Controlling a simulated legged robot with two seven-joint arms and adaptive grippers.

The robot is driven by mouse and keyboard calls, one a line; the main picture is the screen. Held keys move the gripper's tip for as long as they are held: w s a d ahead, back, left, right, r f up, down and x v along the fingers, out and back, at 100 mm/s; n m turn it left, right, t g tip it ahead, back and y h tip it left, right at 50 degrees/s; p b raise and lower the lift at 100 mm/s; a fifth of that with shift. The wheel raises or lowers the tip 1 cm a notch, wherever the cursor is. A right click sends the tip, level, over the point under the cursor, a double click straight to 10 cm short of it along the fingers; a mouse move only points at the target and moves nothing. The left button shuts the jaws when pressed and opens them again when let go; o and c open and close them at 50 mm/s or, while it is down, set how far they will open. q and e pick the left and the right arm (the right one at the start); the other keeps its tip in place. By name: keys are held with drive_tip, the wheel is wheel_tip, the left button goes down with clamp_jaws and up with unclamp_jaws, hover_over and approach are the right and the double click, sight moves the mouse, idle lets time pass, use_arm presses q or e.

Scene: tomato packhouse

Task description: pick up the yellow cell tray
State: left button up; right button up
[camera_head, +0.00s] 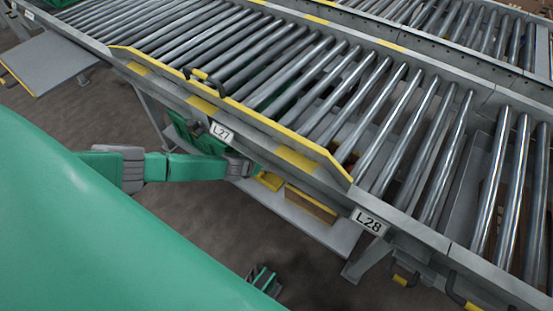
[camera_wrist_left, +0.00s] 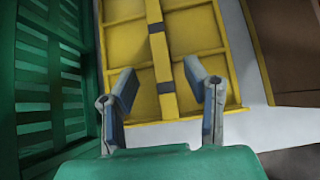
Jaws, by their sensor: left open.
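The yellow cell tray (camera_wrist_left: 190,55) fills the upper middle of the left wrist view, with a raised bar with dark bands along its middle. In the head view only a small part of the tray (camera_head: 269,180) shows, on the low shelf under the conveyor. My left gripper (camera_wrist_left: 160,68) is open, its two fingers either side of the bar in the picture. I see no firm contact. In the head view my left arm reaches under the conveyor and its fingertips are hidden. My right gripper (camera_head: 265,279) hangs low near the bottom; its jaw state is unclear.
A green slatted crate (camera_wrist_left: 55,75) stands close to the tray's left; part of it also shows in the head view (camera_head: 180,130). A brown box (camera_head: 311,204) lies to the right on the grey shelf (camera_head: 330,235). The roller conveyor with its yellow-edged rail (camera_head: 290,135) is overhead.

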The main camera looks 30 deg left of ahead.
use_arm(q)
drive_tip(key=shift+w+a+f, duration=0.15)
drive_tip(key=shift+w+f, duration=0.3)
drive_tip(key=shift+f, duration=0.1)
drive_tip(key=b+x, duration=0.2)
drive_tip(key=x, duration=0.1)
drive_tip(key=b+x, duration=0.1)
drive_tip(key=shift+w+d+f+b, duration=0.15)
drive_tip(key=shift+w+d+b, duration=0.15)
drive_tip(key=shift+d, duration=0.1)
drive_tip(key=shift+a, duration=0.2)
drive_tip(key=shift+f, duration=0.1)
clamp_jaws()
drive_tip(key=shift+d, duration=0.1)
use_arm(e)
wheel_tip(320, 180, down, 4)
drive_tip(key=shift+a+r, duration=0.1)
drive_tip(key=shift+r, duration=0.05)
